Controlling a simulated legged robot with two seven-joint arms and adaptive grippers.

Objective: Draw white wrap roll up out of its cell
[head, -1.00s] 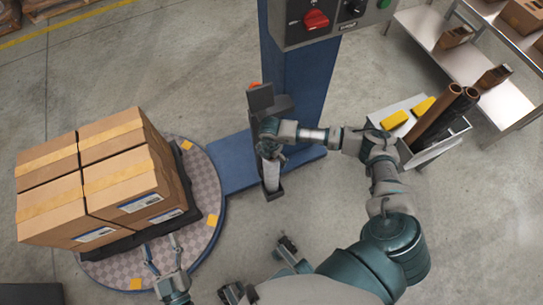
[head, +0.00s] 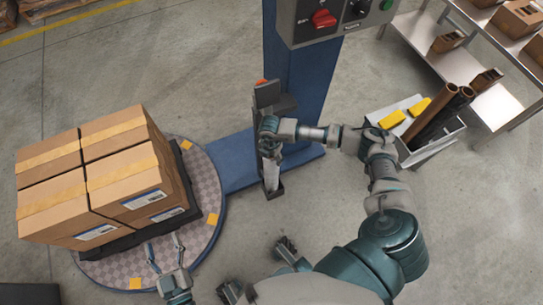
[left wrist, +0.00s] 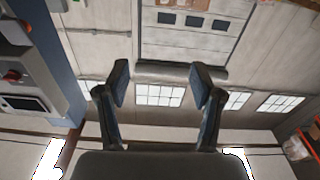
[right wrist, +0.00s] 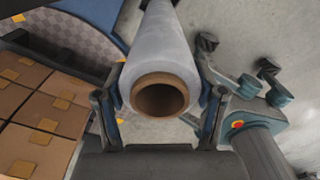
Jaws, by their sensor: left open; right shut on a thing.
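The white wrap roll (head: 270,175) stands upright in a narrow dark holder (head: 273,193) at the foot of the blue mast. Its lower end is at the holder; I cannot tell how deep it sits. My right gripper (head: 269,148) is shut around the roll's upper part. In the right wrist view the roll (right wrist: 157,50) lies between the two fingers (right wrist: 160,108), with its brown core end facing the camera. My left gripper (head: 165,257) is open and empty over the near edge of the turntable; its spread fingers also show in the left wrist view (left wrist: 160,82).
Taped cartons (head: 95,185) stand on a dark pallet on the round turntable (head: 208,195) at left. A control box (head: 335,20) hangs on the blue mast (head: 300,80). A bin (head: 435,145) with tubes and yellow items stands right, near metal shelving (head: 490,95).

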